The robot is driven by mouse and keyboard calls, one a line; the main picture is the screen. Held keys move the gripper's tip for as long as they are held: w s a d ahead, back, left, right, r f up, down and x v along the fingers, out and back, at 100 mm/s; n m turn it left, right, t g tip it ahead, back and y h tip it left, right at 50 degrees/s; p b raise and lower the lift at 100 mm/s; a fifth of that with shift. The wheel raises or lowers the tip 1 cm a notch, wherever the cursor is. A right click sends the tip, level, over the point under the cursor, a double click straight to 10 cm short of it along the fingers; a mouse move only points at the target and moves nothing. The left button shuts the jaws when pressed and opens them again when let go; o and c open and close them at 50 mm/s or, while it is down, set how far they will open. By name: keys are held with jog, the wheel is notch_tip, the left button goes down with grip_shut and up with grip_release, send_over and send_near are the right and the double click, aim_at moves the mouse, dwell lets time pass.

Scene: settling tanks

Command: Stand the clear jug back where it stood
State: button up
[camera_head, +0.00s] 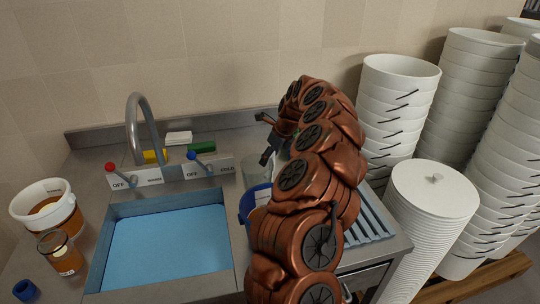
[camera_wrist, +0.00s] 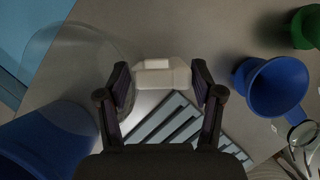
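The clear jug (camera_head: 256,169) stands on the steel counter right of the sink, partly hidden by my arm. In the wrist view the clear jug (camera_wrist: 88,50) is a faint see-through round shape on the left, its rim reaching my left finger. My gripper (camera_wrist: 161,68) is open, pointing down beside the jug. A pale block-like piece (camera_wrist: 163,73) lies between the fingertips with narrow gaps; I cannot tell whether it is the jug's handle. In the head view my gripper (camera_head: 267,140) is partly hidden by my arm.
A blue bucket (camera_head: 247,203) stands close to the jug, beside the blue-filled sink (camera_head: 165,253). A grooved drainer (camera_head: 368,222) lies to the right. Blue (camera_wrist: 272,88) and green (camera_wrist: 306,28) funnels sit right of my gripper. Tall white bucket stacks (camera_head: 398,95) flank the right side.

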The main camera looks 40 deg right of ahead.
jog(key=shift+o, duration=1.4)
jog(key=shift+r, duration=0.15)
jog(key=b+v, duration=0.4)
jog(key=v, duration=0.8)
jog(key=shift+b, duration=0.35)
